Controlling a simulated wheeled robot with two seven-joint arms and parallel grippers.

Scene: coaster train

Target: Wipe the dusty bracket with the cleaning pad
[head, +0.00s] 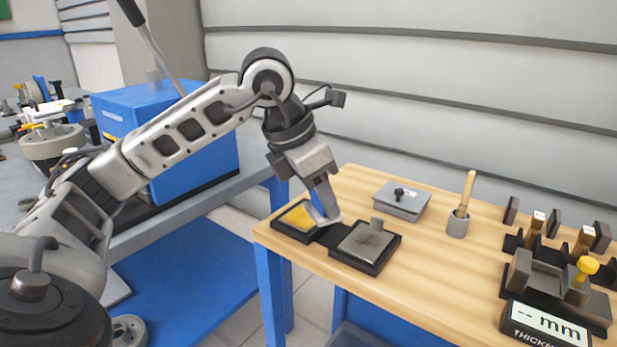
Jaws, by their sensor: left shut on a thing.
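My left gripper (318,182) reaches down over the near left corner of the wooden table. It is shut on the cleaning pad (325,217), a pale flat piece with a blue upper part. The pad is over the right edge of a black tray with a yellow surface (294,217); I cannot tell whether it touches the tray. Just to the right, the grey bracket (366,243), a flat plate with an upright tab, lies in a second black tray (343,257). The pad is beside the bracket, apart from it. My right gripper is not in view.
Behind the trays are a grey lidded box (401,204) and a cup (457,226) with a wooden-handled tool. Dark fixtures and a thickness gauge (545,325) stand at the right. A blue case (205,155) sits on the left bench. The table's front middle is clear.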

